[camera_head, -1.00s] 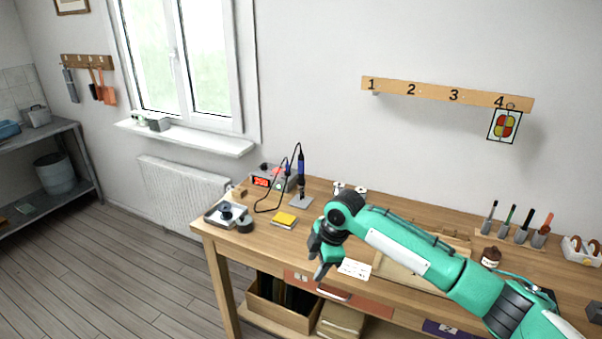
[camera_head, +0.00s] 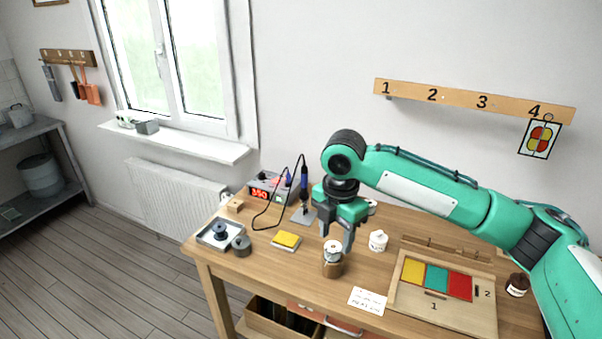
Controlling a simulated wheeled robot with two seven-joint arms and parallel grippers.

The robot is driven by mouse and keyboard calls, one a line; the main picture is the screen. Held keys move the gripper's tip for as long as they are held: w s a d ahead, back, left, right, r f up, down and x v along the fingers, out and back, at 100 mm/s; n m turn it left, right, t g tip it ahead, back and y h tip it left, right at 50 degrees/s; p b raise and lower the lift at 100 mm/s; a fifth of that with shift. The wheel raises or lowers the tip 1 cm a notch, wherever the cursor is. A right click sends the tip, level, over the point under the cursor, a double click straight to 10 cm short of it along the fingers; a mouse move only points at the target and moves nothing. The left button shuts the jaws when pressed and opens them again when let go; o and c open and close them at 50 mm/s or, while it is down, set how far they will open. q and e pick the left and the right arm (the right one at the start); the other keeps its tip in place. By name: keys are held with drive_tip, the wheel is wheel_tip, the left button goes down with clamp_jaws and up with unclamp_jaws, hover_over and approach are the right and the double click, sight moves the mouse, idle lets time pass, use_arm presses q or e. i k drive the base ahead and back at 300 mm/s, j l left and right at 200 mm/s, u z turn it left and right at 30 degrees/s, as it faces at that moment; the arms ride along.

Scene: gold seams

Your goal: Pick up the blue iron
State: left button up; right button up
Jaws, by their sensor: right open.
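The blue iron (camera_head: 304,180) stands upright in its stand on the grey base plate (camera_head: 303,215), at the back left of the workbench. A black cable loops from it to the grey soldering station (camera_head: 268,190), whose red display reads 350. My right gripper (camera_head: 338,240) is open and points down, to the right of the iron and apart from it. Its fingers are above or just behind a small jar with a white top (camera_head: 333,262); the exact gap cannot be told. My left gripper is not in view.
A yellow sponge (camera_head: 286,240), a tray with a dark spool (camera_head: 215,236) and another spool lie left on the bench (camera_head: 270,262). A white pot (camera_head: 378,240), a paper note (camera_head: 367,301) and a wooden board with coloured panes (camera_head: 415,318) lie right.

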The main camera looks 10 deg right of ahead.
sight(304, 172)
drive_tip(key=i, duration=1.45)
